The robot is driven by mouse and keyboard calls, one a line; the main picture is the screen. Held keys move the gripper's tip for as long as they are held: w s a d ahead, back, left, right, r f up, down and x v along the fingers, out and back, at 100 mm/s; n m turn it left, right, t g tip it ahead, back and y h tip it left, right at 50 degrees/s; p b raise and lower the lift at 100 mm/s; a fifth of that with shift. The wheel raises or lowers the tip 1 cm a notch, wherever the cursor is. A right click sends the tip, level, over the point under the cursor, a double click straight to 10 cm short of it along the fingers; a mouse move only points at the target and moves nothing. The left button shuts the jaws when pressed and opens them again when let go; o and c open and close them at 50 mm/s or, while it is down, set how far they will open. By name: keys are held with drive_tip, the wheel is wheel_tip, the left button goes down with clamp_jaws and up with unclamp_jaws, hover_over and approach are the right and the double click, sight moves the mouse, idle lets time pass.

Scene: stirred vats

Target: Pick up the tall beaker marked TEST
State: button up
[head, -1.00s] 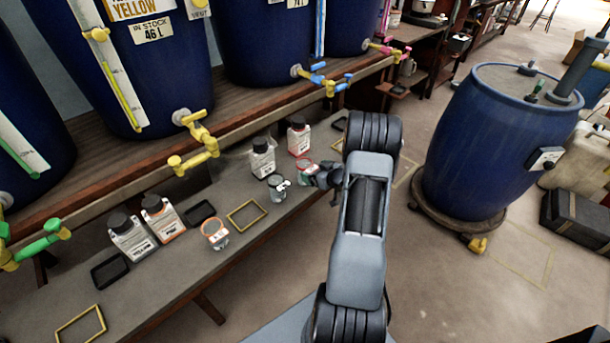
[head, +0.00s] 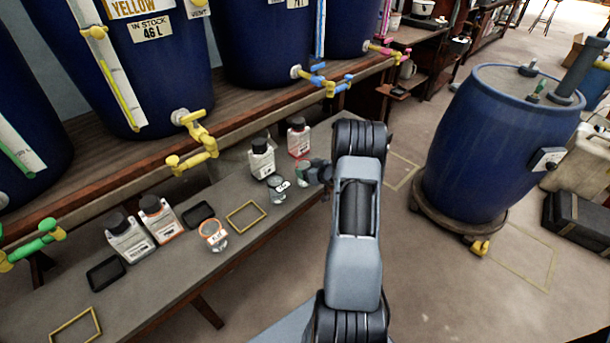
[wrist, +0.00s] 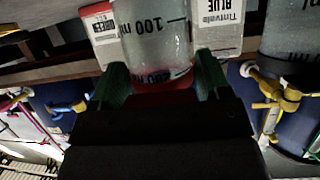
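A clear beaker (wrist: 158,45) with a red rim and volume marks is between the two fingers of my gripper (wrist: 162,84) in the wrist view. The fingers lie close along both its sides; I cannot tell whether they press on it. In the head view my gripper (head: 305,172) largely hides this beaker. A second beaker with a dark rim (head: 277,187) stands just left of it on the bench. A third, orange-rimmed beaker (head: 213,235) stands further left. Their tags are too small to read, so I cannot tell which one says TEST.
A white black-capped bottle (head: 262,158) and a red-labelled bottle (head: 299,137) stand behind my gripper. Two more bottles (head: 128,237) (head: 160,218) stand left on the bench (head: 180,280). Blue vats with taps (head: 195,145) line the back. A blue barrel (head: 490,140) stands right.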

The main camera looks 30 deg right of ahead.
drive_tip(key=c, duration=0.5)
drive_tip(key=shift+r, duration=0.15)
